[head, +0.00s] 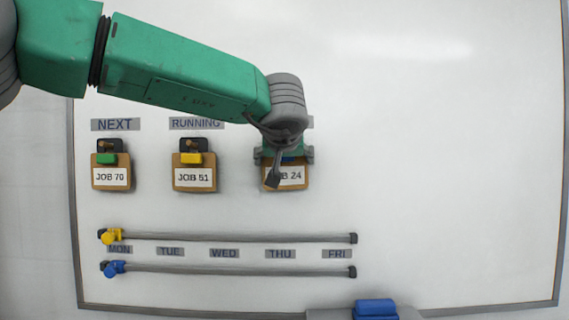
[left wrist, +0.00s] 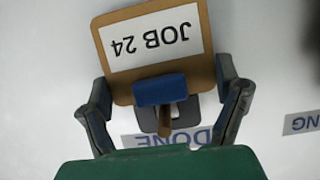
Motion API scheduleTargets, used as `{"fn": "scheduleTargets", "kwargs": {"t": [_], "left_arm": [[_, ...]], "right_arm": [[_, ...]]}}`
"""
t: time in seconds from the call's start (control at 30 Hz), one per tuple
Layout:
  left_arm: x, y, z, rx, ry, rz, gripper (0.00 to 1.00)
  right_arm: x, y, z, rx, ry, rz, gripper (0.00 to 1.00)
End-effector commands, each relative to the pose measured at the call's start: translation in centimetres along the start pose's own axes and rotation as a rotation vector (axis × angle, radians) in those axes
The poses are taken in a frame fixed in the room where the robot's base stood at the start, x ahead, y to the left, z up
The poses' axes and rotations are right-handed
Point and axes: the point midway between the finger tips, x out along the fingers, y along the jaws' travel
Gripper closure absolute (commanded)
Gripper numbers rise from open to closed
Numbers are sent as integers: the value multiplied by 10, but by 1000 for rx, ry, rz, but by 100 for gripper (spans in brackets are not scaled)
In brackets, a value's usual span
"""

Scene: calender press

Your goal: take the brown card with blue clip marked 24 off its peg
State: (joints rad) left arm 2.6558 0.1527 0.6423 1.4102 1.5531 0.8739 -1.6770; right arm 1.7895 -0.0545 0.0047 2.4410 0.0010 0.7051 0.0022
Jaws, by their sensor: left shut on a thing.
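The brown card marked JOB 24 (head: 300,183) is at the board's third station, partly covered by my left wrist and gripper. In the left wrist view the card (left wrist: 206,50) appears upside down, with its blue clip (left wrist: 160,90) at the edge nearest the gripper. My left gripper (left wrist: 165,95) is shut on the card, one finger at each side of it; it also shows in the head view (head: 284,156). A brown peg (left wrist: 165,120) on a dark plate shows just beyond the clip. I cannot tell whether the card is clear of the peg. My right gripper is out of view.
Cards JOB 70 (head: 110,186) with a green clip and JOB 51 (head: 194,187) with a yellow clip hang to the left. Two rails with yellow (head: 112,236) and blue (head: 114,268) sliders run below. The whiteboard's right side (head: 450,170) is clear.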

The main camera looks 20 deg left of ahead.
Motion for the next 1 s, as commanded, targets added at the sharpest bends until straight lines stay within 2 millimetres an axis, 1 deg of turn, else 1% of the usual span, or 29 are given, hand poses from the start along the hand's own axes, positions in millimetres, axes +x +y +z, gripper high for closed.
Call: {"fn": "scheduleTargets", "kwargs": {"t": [0.17,0.5,0.7,0.8,1.0], "left_arm": [[-25,0,11,3,3,2,37],[-97,-1,41,3,3,2,37],[-134,-1,56,2,2,1,37],[-146,-1,62,2,1,2,37],[-161,-1,67,0,0,1,37]], "right_arm": [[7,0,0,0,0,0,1],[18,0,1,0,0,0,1],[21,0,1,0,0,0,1],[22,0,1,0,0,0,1],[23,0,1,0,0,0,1]]}}
